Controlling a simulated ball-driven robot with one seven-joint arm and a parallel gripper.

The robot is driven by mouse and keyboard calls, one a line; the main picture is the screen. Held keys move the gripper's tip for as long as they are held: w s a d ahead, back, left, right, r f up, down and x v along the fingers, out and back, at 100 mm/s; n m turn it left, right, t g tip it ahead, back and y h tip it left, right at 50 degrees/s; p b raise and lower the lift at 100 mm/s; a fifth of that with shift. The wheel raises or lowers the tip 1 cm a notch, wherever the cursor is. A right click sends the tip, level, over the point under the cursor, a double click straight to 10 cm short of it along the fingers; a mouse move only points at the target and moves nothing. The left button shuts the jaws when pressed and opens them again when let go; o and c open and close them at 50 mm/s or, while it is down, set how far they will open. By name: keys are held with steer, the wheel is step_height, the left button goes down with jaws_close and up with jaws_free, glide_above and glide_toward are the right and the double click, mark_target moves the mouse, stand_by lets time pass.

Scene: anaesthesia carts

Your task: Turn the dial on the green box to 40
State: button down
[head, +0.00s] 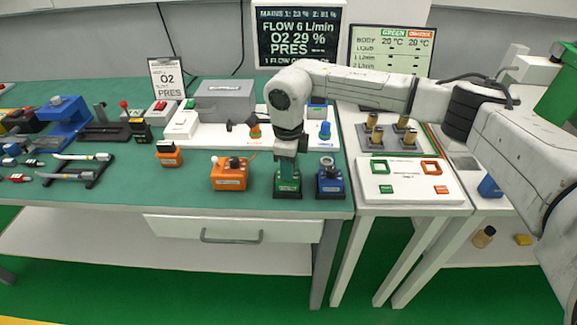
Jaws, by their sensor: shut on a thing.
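The green box (288,187) stands near the front right of the green-topped table in the head view. My gripper (287,165) points straight down over it, and its fingers are shut on the dial on top of the box. The dial is hidden by the fingers, so its setting and any marks cannot be read.
A blue box (330,183) with a knob stands close to the right of the green box. An orange box (230,174) stands to the left. A white panel (411,184) with green and orange frames lies on the white table at right. The table's front edge is close.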

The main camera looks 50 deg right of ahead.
steer(key=m, duration=0.4)
steer(key=shift+m, duration=0.3)
stand_by(0.3)
steer(key=c, duration=0.9)
jaws_free()
steer(key=r, duration=0.3)
steer(key=r+b, duration=0.1)
steer(key=r, duration=0.6)
steer(key=shift+a+r, duration=0.25)
steer(key=shift+r, duration=0.15)
